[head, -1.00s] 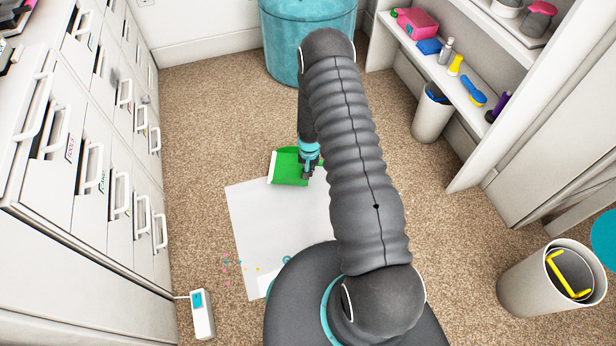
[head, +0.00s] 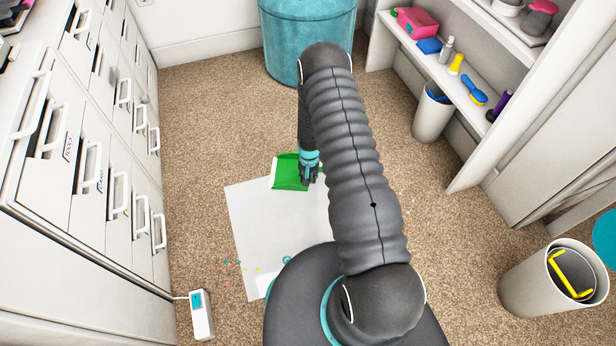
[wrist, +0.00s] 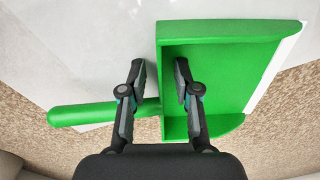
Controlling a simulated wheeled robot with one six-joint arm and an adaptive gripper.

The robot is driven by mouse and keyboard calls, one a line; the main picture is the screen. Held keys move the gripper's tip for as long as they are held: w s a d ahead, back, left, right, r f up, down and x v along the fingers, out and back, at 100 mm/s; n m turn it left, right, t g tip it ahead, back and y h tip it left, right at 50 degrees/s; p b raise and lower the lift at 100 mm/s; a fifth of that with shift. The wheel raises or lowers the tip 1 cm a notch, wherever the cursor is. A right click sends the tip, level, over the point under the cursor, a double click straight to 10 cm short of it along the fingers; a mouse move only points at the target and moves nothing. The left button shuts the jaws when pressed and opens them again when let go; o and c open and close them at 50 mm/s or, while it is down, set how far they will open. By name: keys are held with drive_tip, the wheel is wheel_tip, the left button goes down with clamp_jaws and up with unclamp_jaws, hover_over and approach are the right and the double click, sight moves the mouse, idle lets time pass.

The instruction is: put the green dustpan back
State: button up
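The green dustpan (head: 287,174) lies on or just over the far edge of the white sheet on the floor, in the head view. The wrist view shows its pan (wrist: 225,65) on the right and its handle (wrist: 80,115) pointing left. My gripper (wrist: 162,78) is at the end of the pan where the handle joins. Its two fingers stand on either side of the pan's end wall, with gaps visible, so it looks open. In the head view my gripper (head: 309,177) is at the dustpan's right side, and my arm hides part of the area there.
The white sheet (head: 265,225) has small coloured scraps near its lower left. A teal bin (head: 305,40) stands at the back, drawers (head: 95,150) at left, a shelf (head: 455,85) at right. A white box (head: 202,314) and bin (head: 530,285) stand in front. Carpet at back left is clear.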

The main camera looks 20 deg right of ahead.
drive_tip(key=shift+r, duration=0.1)
drive_tip(key=s+a+r+n+t+p, duration=0.1)
drive_tip(key=s+a+r, duration=0.15)
drive_tip(key=r, duration=2.05)
drive_tip(key=s+a+r+n+t, duration=0.1)
drive_tip(key=s+r+t, duration=0.15)
drive_tip(key=r, duration=1.95)
drive_tip(key=s+a+r+n+t, duration=0.1)
drive_tip(key=s+r, duration=0.6)
drive_tip(key=s, duration=0.5)
drive_tip(key=s+a+r+n+t, duration=0.1)
drive_tip(key=s+r, duration=0.7)
drive_tip(key=s, duration=0.5)
drive_tip(key=shift+a+r, duration=0.2)
